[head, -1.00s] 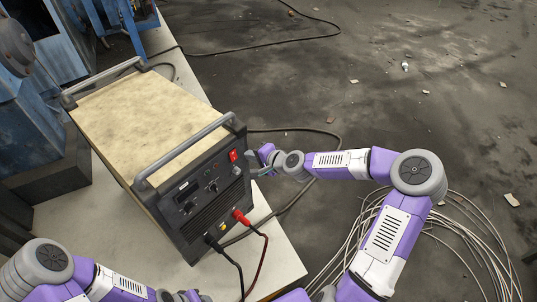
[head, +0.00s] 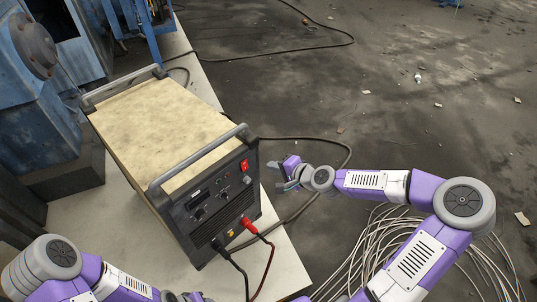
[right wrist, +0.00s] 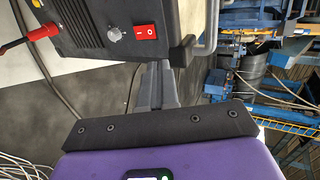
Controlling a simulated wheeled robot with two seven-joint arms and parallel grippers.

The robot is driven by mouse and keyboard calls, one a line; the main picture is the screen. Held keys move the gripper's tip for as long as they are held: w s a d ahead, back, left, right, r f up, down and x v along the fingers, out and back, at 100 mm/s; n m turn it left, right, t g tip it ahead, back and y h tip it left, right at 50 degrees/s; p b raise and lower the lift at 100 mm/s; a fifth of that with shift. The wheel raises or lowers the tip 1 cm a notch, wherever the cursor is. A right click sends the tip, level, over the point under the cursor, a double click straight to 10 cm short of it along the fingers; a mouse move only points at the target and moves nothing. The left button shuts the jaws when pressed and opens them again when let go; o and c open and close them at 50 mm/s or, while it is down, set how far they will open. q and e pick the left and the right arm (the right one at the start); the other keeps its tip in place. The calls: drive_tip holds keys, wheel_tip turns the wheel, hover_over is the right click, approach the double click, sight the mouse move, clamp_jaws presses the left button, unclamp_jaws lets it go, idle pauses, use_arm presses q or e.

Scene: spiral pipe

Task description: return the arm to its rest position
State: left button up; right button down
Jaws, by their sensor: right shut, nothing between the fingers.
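My right gripper (head: 279,174) is just right of the front panel of a black machine (head: 215,205) with a tan top. It is shut and empty, with a small gap to the panel in the head view. In the right wrist view the shut fingers (right wrist: 156,85) point toward the machine's edge, below the red switch (right wrist: 145,31) and a grey knob (right wrist: 114,35). The red switch also shows in the head view (head: 244,166). My left arm (head: 60,270) is folded at the bottom left; its gripper fingers do not show.
The machine stands on a pale table (head: 285,262). A red plug (head: 248,226) and a black plug sit in its front, with cables hanging down. Coiled wires (head: 370,250) lie on the floor below my right arm. Blue machinery (head: 40,115) stands at the left. The floor at upper right is mostly clear.

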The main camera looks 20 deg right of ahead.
drive_tip(key=s+a+f+n+g+y, duration=0.1)
drive_tip(key=s+a+f+n+g, duration=0.2)
drive_tip(key=a+f, duration=0.4)
drive_tip(key=s+a+f+n+g+y, duration=0.1)
drive_tip(key=s+a+f+g, duration=0.1)
drive_tip(key=s+a+f, duration=0.35)
drive_tip(key=s+a+f+n+g+h, duration=0.2)
drive_tip(key=s+f+n+g, duration=0.4)
drive_tip(key=s+f, duration=0.8)
drive_tip(key=shift+s+a+f+n+h, duration=0.3)
drive_tip(key=shift+s+a+n+h, duration=0.15)
drive_tip(key=shift+s, duration=0.1)
